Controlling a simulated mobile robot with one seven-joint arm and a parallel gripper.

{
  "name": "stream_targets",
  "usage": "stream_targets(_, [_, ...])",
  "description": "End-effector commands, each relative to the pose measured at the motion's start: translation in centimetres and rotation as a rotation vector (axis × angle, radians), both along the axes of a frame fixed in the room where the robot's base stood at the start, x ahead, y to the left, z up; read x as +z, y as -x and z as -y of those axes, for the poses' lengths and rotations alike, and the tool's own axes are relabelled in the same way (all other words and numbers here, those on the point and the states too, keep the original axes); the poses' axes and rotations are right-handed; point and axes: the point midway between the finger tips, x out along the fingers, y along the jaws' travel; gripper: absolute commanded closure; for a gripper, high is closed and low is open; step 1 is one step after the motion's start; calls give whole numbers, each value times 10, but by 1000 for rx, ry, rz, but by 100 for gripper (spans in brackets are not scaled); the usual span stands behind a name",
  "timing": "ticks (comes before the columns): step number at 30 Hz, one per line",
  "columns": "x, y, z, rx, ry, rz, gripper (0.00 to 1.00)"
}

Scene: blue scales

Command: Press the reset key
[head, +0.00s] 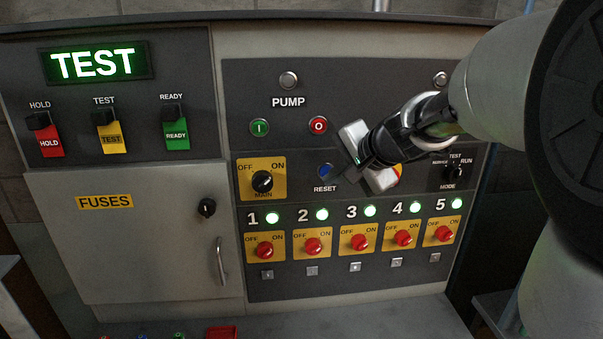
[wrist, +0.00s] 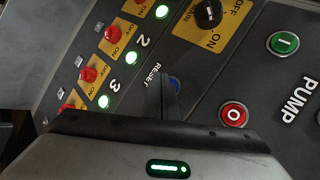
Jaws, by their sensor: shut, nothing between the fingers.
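The reset key is a round blue button (head: 325,170) above the white RESET label, on the dark panel left of my gripper. In the wrist view the shut fingers (wrist: 167,80) end right at the button's edge. I cannot tell whether they touch it.
A red O button (head: 318,125) and green I button (head: 259,127) sit above. The MAIN switch (head: 262,182) is to the left. A row of red rotary switches (head: 359,242) with green lamps runs below. The MODE knob (head: 453,172) is right. A TEST display (head: 93,64) is lit.

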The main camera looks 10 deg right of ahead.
Motion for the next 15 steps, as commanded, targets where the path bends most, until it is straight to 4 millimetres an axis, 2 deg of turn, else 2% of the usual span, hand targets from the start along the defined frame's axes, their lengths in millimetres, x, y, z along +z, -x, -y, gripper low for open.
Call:
stream_targets(8, [0,2,0,0,0,0,100])
stream_targets(15, [-1,24,0,0,0,0,100])
